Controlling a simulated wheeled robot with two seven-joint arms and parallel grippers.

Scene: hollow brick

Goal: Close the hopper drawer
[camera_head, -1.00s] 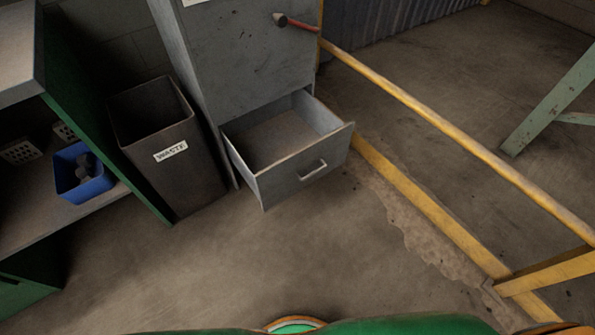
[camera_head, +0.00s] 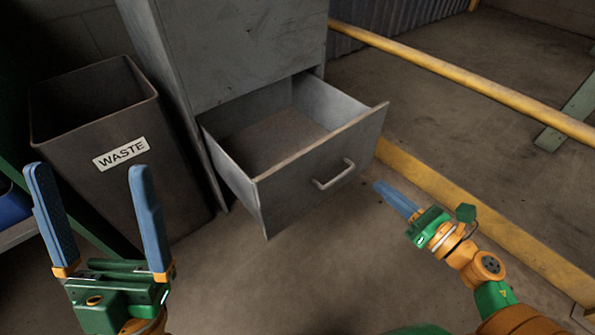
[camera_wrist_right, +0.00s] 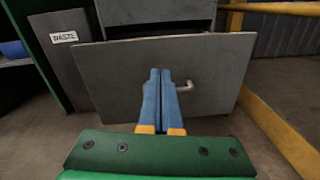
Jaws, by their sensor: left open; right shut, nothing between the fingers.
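The grey hopper drawer (camera_head: 318,172) is pulled out at the bottom of the grey cabinet (camera_head: 235,45), and its inside looks empty. Its front panel has a light handle (camera_head: 334,174), which also shows in the right wrist view (camera_wrist_right: 185,86). My right gripper (camera_head: 380,186) is shut and empty, just right of the drawer front, pointing toward it. In the right wrist view its blue fingers (camera_wrist_right: 160,72) lie together before the drawer's front panel (camera_wrist_right: 120,80); contact cannot be told. My left gripper (camera_head: 92,175) is open and empty, fingers up, in front of the waste bin.
A dark waste bin (camera_head: 185,175) with a WASTE label stands left of the cabinet. A yellow rail (camera_head: 460,82) and a yellow floor beam (camera_head: 480,215) run along the right. A blue container (camera_head: 12,205) sits at the left edge. The floor before the drawer is clear.

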